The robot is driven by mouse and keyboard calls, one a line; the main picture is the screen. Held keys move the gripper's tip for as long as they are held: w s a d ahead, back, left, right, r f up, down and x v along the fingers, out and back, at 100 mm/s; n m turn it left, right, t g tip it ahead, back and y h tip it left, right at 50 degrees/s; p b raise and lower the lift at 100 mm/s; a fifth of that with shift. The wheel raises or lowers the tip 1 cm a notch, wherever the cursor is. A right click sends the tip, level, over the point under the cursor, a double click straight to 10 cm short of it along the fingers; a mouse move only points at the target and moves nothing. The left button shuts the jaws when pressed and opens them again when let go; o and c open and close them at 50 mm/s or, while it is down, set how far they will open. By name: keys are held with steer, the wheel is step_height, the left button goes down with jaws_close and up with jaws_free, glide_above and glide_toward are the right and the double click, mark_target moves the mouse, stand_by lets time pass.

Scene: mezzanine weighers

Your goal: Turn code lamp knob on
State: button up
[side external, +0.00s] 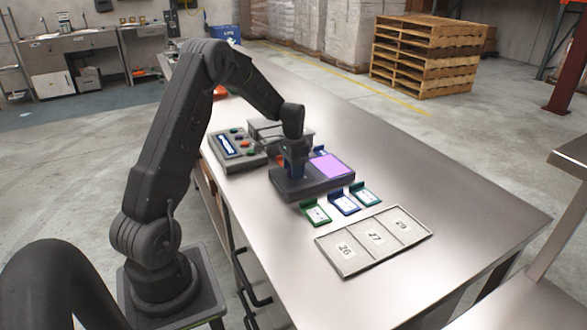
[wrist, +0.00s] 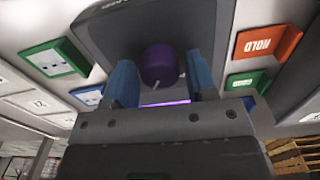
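The lamp device, a dark grey box (side external: 312,186) with a lit purple panel (side external: 331,165), stands on the metal table. Its purple knob (wrist: 160,66), with a pale pointer line, shows in the wrist view; in the side view my gripper hides it. My gripper (side external: 297,172) is low over the left part of the box, pointing down. In the wrist view its two blue fingers (wrist: 161,80) are apart, one on each side of the knob. A narrow gap shows on the right; I cannot tell whether the left finger touches it.
A control box (side external: 238,148) with coloured buttons stands left of the device. Green (side external: 316,213), blue (side external: 344,203) and teal (side external: 366,194) card holders stand in front, before a numbered tray (side external: 373,241). An orange HOLD block (wrist: 265,42) is close by. The table's right end is clear.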

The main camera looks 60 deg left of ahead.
steer(key=shift+o, duration=1.1)
step_height(320, 180, up, 14)
steer(key=shift+f, duration=0.1)
steer(key=s+d+r+t, duration=0.1)
steer(key=s+d+r, duration=0.2)
steer(key=d, duration=0.4)
steer(key=s+d+r+t+y, duration=0.1)
steer(key=s+d+r, duration=0.15)
steer(key=d, duration=0.35)
steer(key=s+d+r+t, duration=0.1)
steer(key=s+d+r, duration=0.15)
steer(key=d, duration=0.45)
steer(key=s+d+f+t+h, duration=0.1)
steer(key=s+d+f+t, duration=0.1)
steer(key=s+d, duration=0.8)
steer(key=shift+s+n+t, duration=0.3)
steer(key=shift+s, duration=0.8)
